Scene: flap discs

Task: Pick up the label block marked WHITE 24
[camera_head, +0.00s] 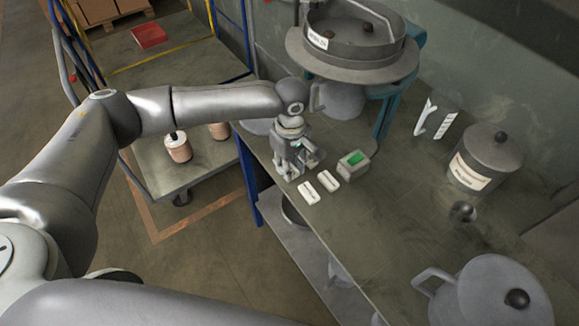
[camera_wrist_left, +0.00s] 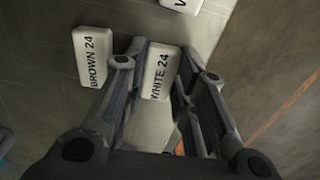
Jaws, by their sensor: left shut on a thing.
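The white label block marked WHITE 24 (camera_wrist_left: 158,74) sits between the two fingers of my left gripper (camera_wrist_left: 152,80) in the wrist view. The fingers are shut on its sides. In the head view my left gripper (camera_head: 293,168) points down at the bench's left edge, and the block is hidden there. Whether the block touches the bench is hard to tell. A block marked BROWN 24 (camera_wrist_left: 93,57) lies to the left in the wrist view. Another white block (camera_wrist_left: 182,4) is cut off at the top. My right gripper is not in view.
Two white label blocks (camera_head: 318,187) lie beside the gripper on the bench (camera_head: 400,215). A grey box with a green top (camera_head: 354,165) stands to their right. A round feeder bowl (camera_head: 352,45) is behind. Grey lidded pots (camera_head: 486,160) stand on the right.

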